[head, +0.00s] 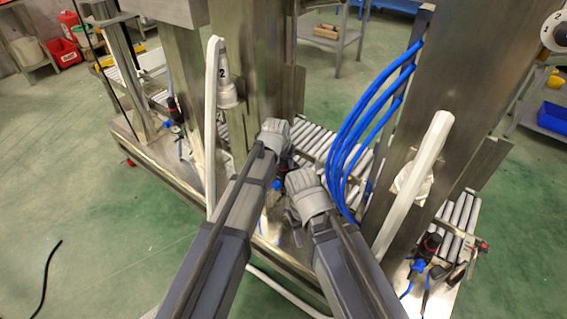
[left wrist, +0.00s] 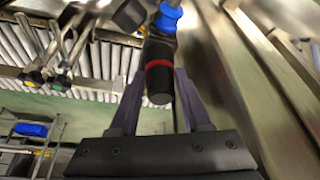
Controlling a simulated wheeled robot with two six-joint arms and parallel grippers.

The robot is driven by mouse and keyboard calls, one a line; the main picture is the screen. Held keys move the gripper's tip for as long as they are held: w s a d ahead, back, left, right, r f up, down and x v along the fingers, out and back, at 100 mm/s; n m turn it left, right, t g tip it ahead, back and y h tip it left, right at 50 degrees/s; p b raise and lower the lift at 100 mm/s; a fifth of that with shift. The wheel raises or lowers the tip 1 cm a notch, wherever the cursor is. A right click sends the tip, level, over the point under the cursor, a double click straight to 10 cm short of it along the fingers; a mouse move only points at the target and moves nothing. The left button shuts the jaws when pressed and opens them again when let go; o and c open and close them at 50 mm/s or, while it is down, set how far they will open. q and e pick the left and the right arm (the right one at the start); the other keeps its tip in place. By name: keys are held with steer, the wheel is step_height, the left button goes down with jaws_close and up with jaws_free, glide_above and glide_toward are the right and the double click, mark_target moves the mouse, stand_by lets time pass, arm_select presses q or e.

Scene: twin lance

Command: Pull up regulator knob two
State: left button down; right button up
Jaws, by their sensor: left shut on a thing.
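The black regulator knob (left wrist: 159,88) shows in the left wrist view, with a red ring near its top edge and a blue fitting (left wrist: 167,18) beyond it. My left gripper (left wrist: 158,98) has a finger on each side of the knob and is shut on it. In the head view my left gripper (head: 285,160) is at the middle station, and the knob is mostly hidden by my arms. My right gripper (head: 294,217) is just below and right of it in the head view; its fingers are too obscured to tell open from shut.
Blue hoses (head: 350,125) hang close on the right. Other regulators stand at the left (head: 174,108) and right (head: 430,245). Roller conveyors (head: 312,138) lie behind.

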arm_select(q)
steer(key=shift+r, duration=0.1)
stand_by(0.7)
steer(key=shift+r+p, duration=0.6)
steer(key=shift+p, duration=0.1)
steer(key=shift+f, duration=0.15)
steer(key=c, duration=0.6)
jaws_free()
steer(key=shift+r, duration=0.2)
steer(key=p+v, duration=0.7)
steer(key=shift+s+r, duration=0.2)
steer(key=shift+r, duration=0.05)
steer(key=shift+a, duration=0.15)
